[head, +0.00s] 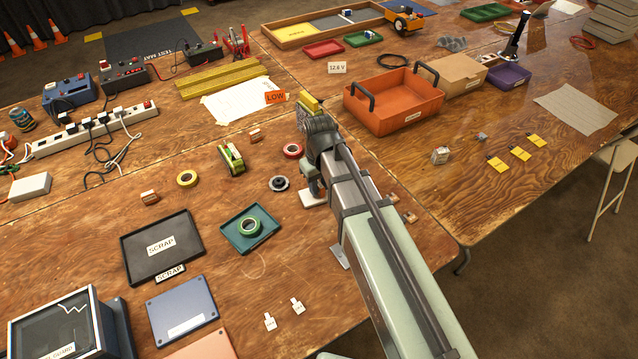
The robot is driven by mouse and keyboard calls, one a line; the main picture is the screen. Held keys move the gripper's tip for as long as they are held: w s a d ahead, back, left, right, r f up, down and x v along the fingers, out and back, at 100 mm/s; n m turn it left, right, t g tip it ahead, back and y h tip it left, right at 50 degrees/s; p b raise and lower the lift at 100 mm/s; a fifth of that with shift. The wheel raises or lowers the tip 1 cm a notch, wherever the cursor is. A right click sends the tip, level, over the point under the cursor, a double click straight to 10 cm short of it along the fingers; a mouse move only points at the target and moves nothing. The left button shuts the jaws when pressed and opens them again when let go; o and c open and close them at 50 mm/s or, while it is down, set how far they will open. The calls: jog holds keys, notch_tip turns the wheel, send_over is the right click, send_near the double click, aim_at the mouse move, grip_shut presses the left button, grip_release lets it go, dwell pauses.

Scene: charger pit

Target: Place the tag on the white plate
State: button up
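My gripper (311,112) is at the far end of my arm, over the middle of the near table. Its fingers are mostly hidden by the wrist, and I cannot tell if they hold anything; a yellow piece (311,102) shows there. Two small white tags (270,321) (297,305) lie at the table's front. An orange LOW tag (275,98) is by the paper, left of my gripper, and a white 12.6 V tag (337,67) lies beyond it. A small white plate-like piece (313,198) shows partly, beside my arm. Which tag is meant is unclear.
A black SCRAP tray (160,246), a teal tray (249,230) with a green tape roll, and other tape rolls (187,179) lie left of my arm. An orange bin (394,99) stands right of my gripper. Yellow cards (520,153) lie farther right. Power strips (90,128) are at left.

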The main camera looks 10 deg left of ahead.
aim_at(319, 184)
jog(key=shift+o, duration=1.4)
notch_tip(319, 184, up, 12)
jog(key=shift+r, duration=0.15)
